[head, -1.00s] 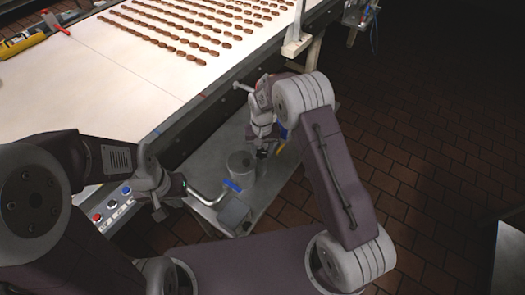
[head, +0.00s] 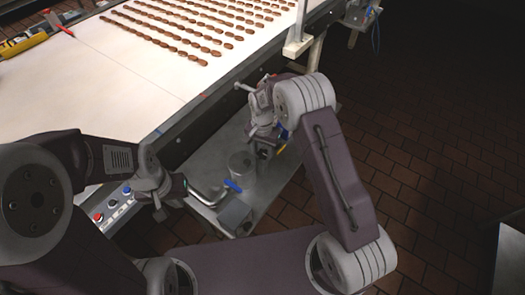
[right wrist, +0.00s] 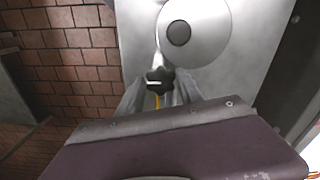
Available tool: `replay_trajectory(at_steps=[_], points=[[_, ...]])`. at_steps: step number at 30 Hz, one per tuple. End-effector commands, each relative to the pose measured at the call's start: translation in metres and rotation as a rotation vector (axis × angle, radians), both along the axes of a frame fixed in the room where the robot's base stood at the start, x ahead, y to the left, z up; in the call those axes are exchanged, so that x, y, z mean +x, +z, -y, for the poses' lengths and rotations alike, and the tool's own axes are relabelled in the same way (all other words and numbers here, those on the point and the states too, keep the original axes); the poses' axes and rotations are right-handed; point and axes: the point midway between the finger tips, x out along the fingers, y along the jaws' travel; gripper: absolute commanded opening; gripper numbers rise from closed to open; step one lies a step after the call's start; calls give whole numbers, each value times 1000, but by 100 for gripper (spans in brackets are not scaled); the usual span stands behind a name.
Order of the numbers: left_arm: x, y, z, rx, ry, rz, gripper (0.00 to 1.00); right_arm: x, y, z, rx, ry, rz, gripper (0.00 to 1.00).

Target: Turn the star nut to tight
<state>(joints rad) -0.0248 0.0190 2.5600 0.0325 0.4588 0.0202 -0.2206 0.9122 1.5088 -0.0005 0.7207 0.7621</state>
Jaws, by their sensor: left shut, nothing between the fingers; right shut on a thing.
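The star nut (right wrist: 160,80) is a small black star-shaped knob beside a round metal disc in the right wrist view. My right gripper (right wrist: 158,92) is shut on it, with a finger on each side. In the head view my right gripper (head: 264,150) reaches down over the metal stand beside the conveyor, and its wrist and fingers mostly hide the nut. My left gripper (head: 174,197) is shut and empty, to the left of a bent metal pipe with a blue handle (head: 232,185).
The metal cylinder (head: 240,162) stands just left of my right gripper. A grey box (head: 234,214) is in front of it. The white conveyor (head: 110,90) carries rows of brown pieces. A button panel (head: 112,205) is at left. Open brick floor (head: 400,180) lies to the right.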

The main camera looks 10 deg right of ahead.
Motion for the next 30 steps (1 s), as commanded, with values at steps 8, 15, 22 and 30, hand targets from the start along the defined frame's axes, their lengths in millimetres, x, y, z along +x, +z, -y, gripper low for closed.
replay_trajectory(at_steps=[8,15,22,30], points=[[0,1,0,0,0,0,0,5,4,0,3,-3,15,2],[0,0,0,0,0,0,0,3,2,0,2,-2,8,64],[0,-1,0,0,0,0,0,2,4,0,2,-1,5,64],[0,-14,0,0,0,0,0,3,57,0,3,-2,11,64]])
